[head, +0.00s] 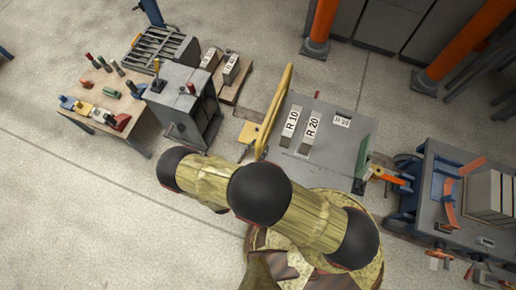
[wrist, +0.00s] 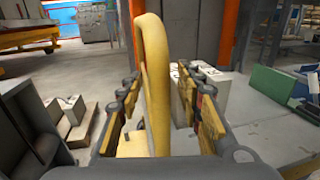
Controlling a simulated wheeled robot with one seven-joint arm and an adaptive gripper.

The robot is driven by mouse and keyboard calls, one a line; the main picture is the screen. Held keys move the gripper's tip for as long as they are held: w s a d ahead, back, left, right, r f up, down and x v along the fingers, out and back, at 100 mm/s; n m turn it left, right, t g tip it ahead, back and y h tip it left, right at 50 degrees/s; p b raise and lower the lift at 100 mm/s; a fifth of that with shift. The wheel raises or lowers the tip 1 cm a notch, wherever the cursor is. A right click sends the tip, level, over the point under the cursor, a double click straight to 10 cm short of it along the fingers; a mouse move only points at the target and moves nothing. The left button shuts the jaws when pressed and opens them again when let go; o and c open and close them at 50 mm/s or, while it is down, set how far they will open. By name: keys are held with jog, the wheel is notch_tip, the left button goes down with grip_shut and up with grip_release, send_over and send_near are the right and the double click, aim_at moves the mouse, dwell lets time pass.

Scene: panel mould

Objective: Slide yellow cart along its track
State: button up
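The yellow cart shows in the head view as a long upright yellow bar (head: 277,105) with a small yellow plate beside it, at the left edge of a grey table. In the wrist view its tall rounded yellow bar (wrist: 155,75) stands between the two fingers of my gripper (wrist: 164,110). The fingers are apart, with a gap visible on the right side of the bar; contact on the left is hard to tell. In the head view my gripper is hidden behind my arm. The track cannot be made out clearly.
The grey table (head: 335,170) carries blocks marked R 10 (head: 291,122) and R 20 (head: 311,130). A grey cabinet (head: 184,105) stands left of the cart, beside a wooden bench (head: 140,125) with tools. A green panel (head: 362,172) is at the table's right. Open floor lies at lower left.

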jog(key=v, duration=0.7)
jog(key=shift+s+a, duration=0.15)
jog(key=shift+s, duration=0.1)
dwell(0.6)
